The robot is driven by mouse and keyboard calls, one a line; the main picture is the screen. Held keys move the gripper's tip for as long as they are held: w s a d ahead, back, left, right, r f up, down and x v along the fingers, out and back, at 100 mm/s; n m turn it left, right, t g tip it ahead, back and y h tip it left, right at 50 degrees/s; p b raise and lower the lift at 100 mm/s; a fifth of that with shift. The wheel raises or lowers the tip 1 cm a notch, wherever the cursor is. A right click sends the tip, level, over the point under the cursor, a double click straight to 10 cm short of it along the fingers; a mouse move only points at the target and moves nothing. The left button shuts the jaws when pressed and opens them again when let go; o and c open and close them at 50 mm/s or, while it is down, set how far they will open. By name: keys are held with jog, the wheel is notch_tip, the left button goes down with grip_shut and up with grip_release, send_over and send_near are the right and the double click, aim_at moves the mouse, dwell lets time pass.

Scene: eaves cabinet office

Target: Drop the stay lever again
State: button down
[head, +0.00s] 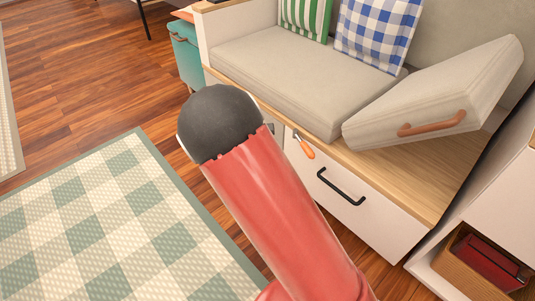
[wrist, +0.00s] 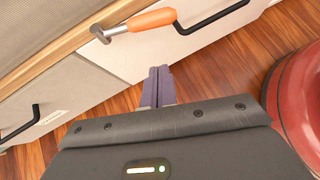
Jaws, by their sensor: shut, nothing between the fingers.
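The stay lever, with an orange grip (head: 304,147) and a metal shank, sits on the white bench front just under the wooden top edge. In the head view its grip slants down to the right. In the wrist view the lever (wrist: 152,20) lies across the top, its metal end at left and its grip toward a black handle. My gripper (wrist: 158,74) is shut and empty, its fingertips below the lever in the picture and apart from it. The head view does not show my gripper; my red arm covers part of the bench front.
A black drawer handle (head: 341,187) is right of the lever. A loose cushion (head: 440,100) with a brown handle lies tilted on the wooden bench top (head: 440,170), against the seat cushion (head: 290,80). A basket (head: 455,267) sits at lower right. A checked rug (head: 110,225) covers the floor.

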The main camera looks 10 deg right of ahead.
aim_at(303, 145)
jog(key=w+d+f, duration=0.1)
jog(key=d, duration=0.4)
jog(key=shift+w+d+b, duration=0.4)
jog(key=shift+b, duration=0.05)
